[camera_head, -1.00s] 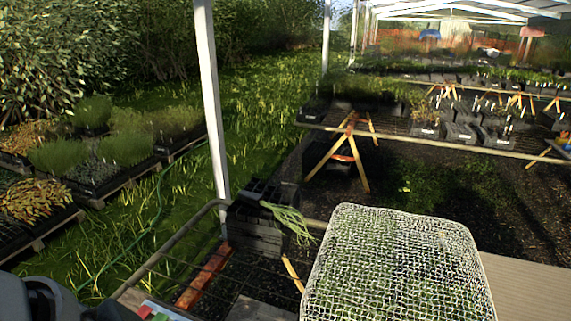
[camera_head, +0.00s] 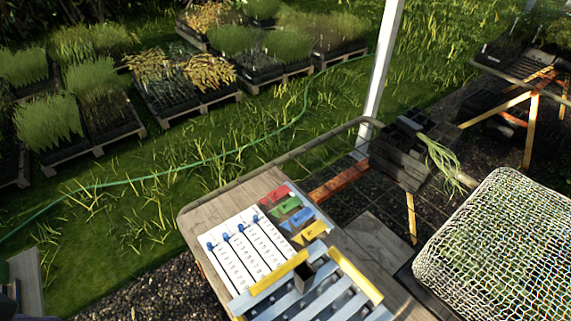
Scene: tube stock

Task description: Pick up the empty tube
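I cannot make out the empty tube for certain. A blue-grey slatted rack (camera_head: 335,299) with yellow end bars lies at the front of the wooden table (camera_head: 210,211), cut off by the bottom edge. A small dark piece (camera_head: 304,274) stands at its upper left part; I cannot tell whether it is a tube. Neither gripper's fingers show. Only dark and grey parts show at the lower left edge, and I cannot tell what they are.
White strips with blue knobs (camera_head: 245,250) lie left of the rack, with red, green, blue and yellow pieces (camera_head: 293,215) behind. A mesh-covered tray (camera_head: 505,250) is at right. Dark crates (camera_head: 407,160) stand behind. A white post (camera_head: 380,75) rises beyond the table.

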